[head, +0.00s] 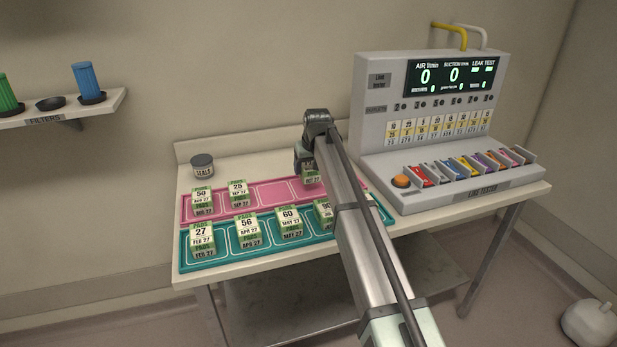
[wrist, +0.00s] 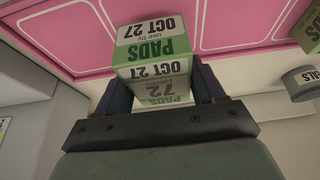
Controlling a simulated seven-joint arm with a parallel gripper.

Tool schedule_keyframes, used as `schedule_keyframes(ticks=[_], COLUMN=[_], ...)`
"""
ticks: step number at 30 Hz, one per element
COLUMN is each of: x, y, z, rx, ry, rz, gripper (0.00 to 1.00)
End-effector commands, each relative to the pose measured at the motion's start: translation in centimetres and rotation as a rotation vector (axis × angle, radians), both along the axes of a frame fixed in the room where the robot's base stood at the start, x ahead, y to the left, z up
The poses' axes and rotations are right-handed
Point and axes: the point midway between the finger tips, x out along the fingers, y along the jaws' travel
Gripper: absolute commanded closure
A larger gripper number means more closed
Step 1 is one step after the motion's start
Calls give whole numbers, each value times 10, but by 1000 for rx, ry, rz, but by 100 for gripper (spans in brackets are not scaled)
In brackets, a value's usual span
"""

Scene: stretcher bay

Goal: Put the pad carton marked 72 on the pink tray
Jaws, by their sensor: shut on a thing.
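The pad carton marked 72 (wrist: 153,50) is green and white, with OCT 27 on it, and sits between the two fingers of my gripper (wrist: 152,92). In the head view my gripper (head: 307,168) is shut on this carton (head: 312,177) at the right part of the pink tray (head: 270,195). The arm hides part of the carton there. The pink tray also fills the top of the wrist view (wrist: 55,40). I cannot tell whether the carton touches the tray. Cartons marked 50 (head: 202,202) and 25 (head: 239,194) stand in the tray's left slots.
A teal tray (head: 268,233) in front holds several cartons, including 27 (head: 202,240), 56 (head: 249,232) and 60 (head: 289,222); my arm partly covers its right end. A seals tin (head: 203,166) stands behind at left. The line tester (head: 430,140) stands at right.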

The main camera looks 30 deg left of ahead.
Motion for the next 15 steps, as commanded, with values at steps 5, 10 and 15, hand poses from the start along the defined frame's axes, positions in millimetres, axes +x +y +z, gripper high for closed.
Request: schedule_keyframes(ticks=[5,10,15], x=[0,0,0], y=[0,0,0], z=[-13,-35,-38], rx=[1,0,1], ry=[-1,0,-2], rz=[0,0,1], gripper=[69,69,69])
